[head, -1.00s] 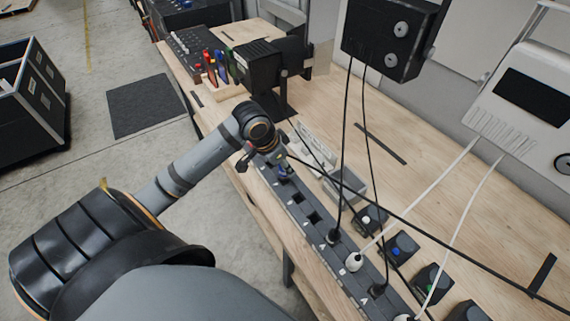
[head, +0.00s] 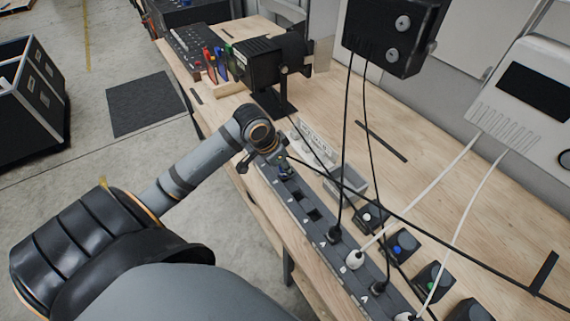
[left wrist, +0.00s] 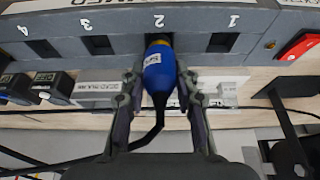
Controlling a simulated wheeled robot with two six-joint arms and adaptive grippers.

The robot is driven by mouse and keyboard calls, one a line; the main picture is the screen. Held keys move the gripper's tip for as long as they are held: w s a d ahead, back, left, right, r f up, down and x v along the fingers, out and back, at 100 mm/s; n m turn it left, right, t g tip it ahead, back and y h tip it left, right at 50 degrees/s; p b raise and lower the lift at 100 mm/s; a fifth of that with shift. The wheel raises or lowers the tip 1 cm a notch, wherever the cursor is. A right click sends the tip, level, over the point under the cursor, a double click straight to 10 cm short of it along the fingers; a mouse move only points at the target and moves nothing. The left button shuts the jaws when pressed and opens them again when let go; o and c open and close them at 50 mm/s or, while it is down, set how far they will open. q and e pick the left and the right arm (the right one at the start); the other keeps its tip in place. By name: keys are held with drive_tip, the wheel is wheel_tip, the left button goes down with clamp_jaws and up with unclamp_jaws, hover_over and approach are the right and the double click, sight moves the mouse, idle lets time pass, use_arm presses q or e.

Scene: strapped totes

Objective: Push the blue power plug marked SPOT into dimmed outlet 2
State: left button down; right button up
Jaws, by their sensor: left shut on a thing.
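The blue power plug (left wrist: 157,72) has a white label, too blurred to read, and a yellow front end. My left gripper (left wrist: 158,82) is shut on it, one finger on each side. The plug's front is at outlet 2 of the grey power strip (left wrist: 120,18), lined up under the upside-down 2 and covering the opening. I cannot tell how deep it sits. Its black cable bends away below. In the head view my left gripper (head: 277,159) holds the plug (head: 285,171) at the far end of the strip (head: 324,229). My right gripper is not in view.
Outlets 1 (left wrist: 222,42), 3 (left wrist: 97,45) and 4 (left wrist: 42,48) look empty. Black and white plugs (head: 354,259) fill the strip's near part. Cables hang across the bench (head: 440,190). Dark adapter boxes (head: 402,245) stand right of the strip. A red switch (left wrist: 300,46) sits past outlet 1.

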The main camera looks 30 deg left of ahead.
use_arm(q)
drive_tip(key=shift+f+b, duration=0.35)
drive_tip(key=shift+f, duration=0.45)
drive_tip(key=c, duration=0.9)
unclamp_jaws()
drive_tip(key=shift+r, duration=0.1)
drive_tip(key=v, duration=0.5)
drive_tip(key=shift+s+a, duration=0.1)
drive_tip(key=shift+a, duration=0.05)
drive_tip(key=shift+s+a+r, duration=0.1)
drive_tip(key=shift+a+r, duration=0.05)
drive_tip(key=shift+r, duration=0.25)
drive_tip(key=shift+s+r, duration=0.25)
drive_tip(key=shift+r, duration=0.35)
